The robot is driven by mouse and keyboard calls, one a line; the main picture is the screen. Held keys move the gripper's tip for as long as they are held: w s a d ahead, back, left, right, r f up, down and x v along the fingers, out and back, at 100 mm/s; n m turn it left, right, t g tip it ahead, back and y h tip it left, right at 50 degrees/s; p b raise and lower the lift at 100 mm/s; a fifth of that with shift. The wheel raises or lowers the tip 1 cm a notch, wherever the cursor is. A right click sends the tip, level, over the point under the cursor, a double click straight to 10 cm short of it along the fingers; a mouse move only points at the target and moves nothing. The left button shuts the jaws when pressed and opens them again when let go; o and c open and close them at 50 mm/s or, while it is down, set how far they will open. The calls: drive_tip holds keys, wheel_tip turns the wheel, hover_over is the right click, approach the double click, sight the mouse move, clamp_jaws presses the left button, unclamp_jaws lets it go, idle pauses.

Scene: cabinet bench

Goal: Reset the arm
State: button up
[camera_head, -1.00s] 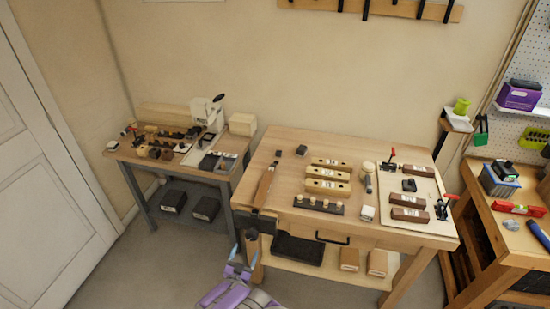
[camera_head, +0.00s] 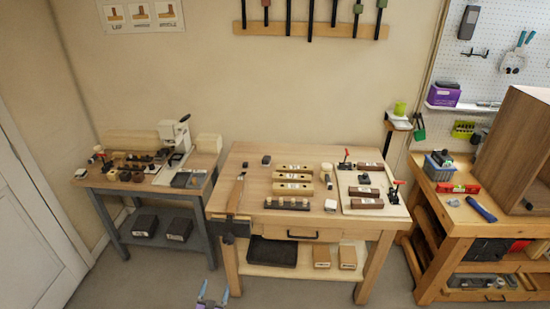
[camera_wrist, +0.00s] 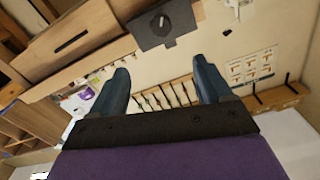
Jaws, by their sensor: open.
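My gripper (camera_head: 213,296) shows at the bottom edge of the head view, low in front of the middle workbench (camera_head: 240,165). The wrist view is turned, with the wall and a rack of tools (camera_wrist: 165,95) behind the fingers. The gripper touches nothing that I can see.
The middle bench bears wooden blocks (camera_head: 293,178), a board with red-handled clamps (camera_head: 372,205) and a drawer. A grey side table (camera_head: 150,190) stands left. A right bench (camera_head: 450,215) carries a wooden cabinet (camera_head: 515,150). The floor in front (camera_head: 300,292) is clear.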

drive_tip(key=w+r+n+g+y, duration=0.15)
drive_tip(key=w+r+g, duration=0.25)
drive_tip(key=w+r, duration=0.8)
drive_tip(key=s+d+r+g+y, duration=0.1)
drive_tip(key=s+d+r+g, duration=0.15)
drive_tip(key=d+r, duration=0.4)
drive_tip(key=s+d+r+g+y, duration=0.1)
drive_tip(key=s+d+r+g, duration=0.2)
drive_tip(key=r, duration=0.6)
drive_tip(key=s+d+r+n+g+b, duration=0.1)
drive_tip(key=s+d+r+g, duration=0.1)
drive_tip(key=s+d+r, duration=0.5)
drive_tip(key=s+d+r+n+g, duration=0.1)
drive_tip(key=s+d+r+g, duration=0.2)
drive_tip(key=s+d, duration=0.75)
drive_tip(key=s+d+r+g+h, duration=0.1)
drive_tip(key=s+d, duration=0.3)
drive_tip(key=s, duration=1.1)
drive_tip(key=s+d+r+g+h, duration=0.1)
drive_tip(key=s+d+g, duration=0.3)
drive_tip(key=s, duration=1.1)
drive_tip(key=shift+d+r+b, duration=0.35)
drive_tip(key=shift+d+r, duration=0.35)
